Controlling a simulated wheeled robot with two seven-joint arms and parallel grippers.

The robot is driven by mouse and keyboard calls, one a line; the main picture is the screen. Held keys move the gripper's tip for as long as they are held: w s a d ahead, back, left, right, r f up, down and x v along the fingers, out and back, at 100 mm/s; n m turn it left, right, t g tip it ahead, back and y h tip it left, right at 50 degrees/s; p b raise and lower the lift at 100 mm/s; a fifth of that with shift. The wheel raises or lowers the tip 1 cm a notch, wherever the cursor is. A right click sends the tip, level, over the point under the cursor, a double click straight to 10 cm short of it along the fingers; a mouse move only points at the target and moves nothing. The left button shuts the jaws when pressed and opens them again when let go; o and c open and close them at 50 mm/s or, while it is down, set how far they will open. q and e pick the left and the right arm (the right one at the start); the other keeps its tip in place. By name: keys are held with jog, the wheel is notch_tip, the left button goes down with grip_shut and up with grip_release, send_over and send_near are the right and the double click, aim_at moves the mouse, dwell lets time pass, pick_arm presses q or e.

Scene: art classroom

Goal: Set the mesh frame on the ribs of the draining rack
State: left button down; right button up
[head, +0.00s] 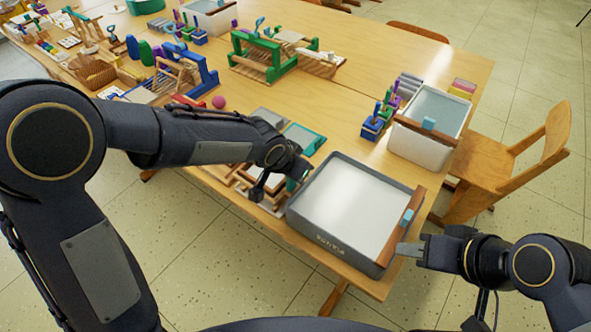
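A teal-edged frame with a grey panel (303,140), which looks like the mesh frame, lies on the table just beyond my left gripper. Wooden slatted pieces (240,176) lie under and beside my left gripper; they may be the draining rack, but my arm hides much of them. My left gripper (277,186) points down over this spot, beside the grey tub. A bit of teal shows at its fingers; I cannot tell whether it holds anything. My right gripper (408,249) is at the tub's near right corner, with nothing visible in it; its finger gap is unclear.
The grey tub (320,228) of whitish liquid stands at the table's front edge, with a brown bar (402,227) and blue clip on its right rim. A white tub (415,150), blue tool holders (373,127) and a pink ball (218,102) stand behind. A wooden chair (500,175) is right.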

pick_arm(q)
jog(key=shift+f, duration=0.15)
dwell(0.4)
jog(key=shift+f+b, duration=0.45)
jog(key=shift+b, duration=0.25)
jog(key=shift+f+b, duration=0.45)
jog(key=shift+b, duration=0.3)
dwell(0.8)
dwell(0.5)
jog(key=c, duration=1.4)
grip_release()
jog(key=shift+o, duration=0.2)
jog(key=shift+s+d, duration=0.1)
